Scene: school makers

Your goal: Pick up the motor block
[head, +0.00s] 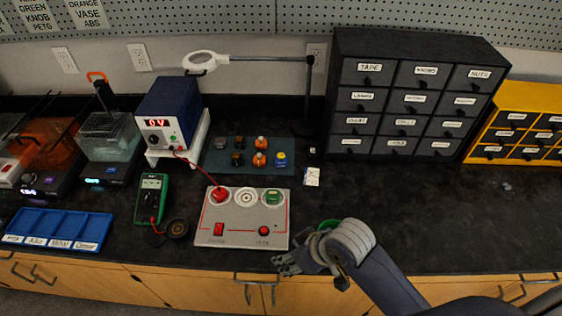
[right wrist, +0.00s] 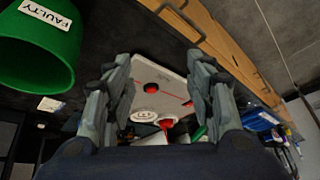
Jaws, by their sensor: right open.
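Several small parts sit on a dark teal mat (head: 215,165) in the head view: dark blocks (head: 238,159), orange-topped parts (head: 260,159) and a blue-and-yellow part (head: 281,159). They are too small for me to tell which is the motor block. My right gripper (head: 287,265) is open and empty over the counter's front edge, just right of the grey test board (head: 210,230). In the right wrist view, its spread fingers (right wrist: 160,62) frame the test board (right wrist: 165,72), with nothing between them. My left gripper is out of view.
A green cup marked FAULTY (right wrist: 35,60) stands close to my right gripper, partly hidden behind it in the head view (head: 327,225). A power supply (head: 168,110), multimeter (head: 151,198), blue tray (head: 58,226), magnifier lamp (head: 200,62) and drawer cabinet (head: 410,90) stand around. The counter at right is mostly clear.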

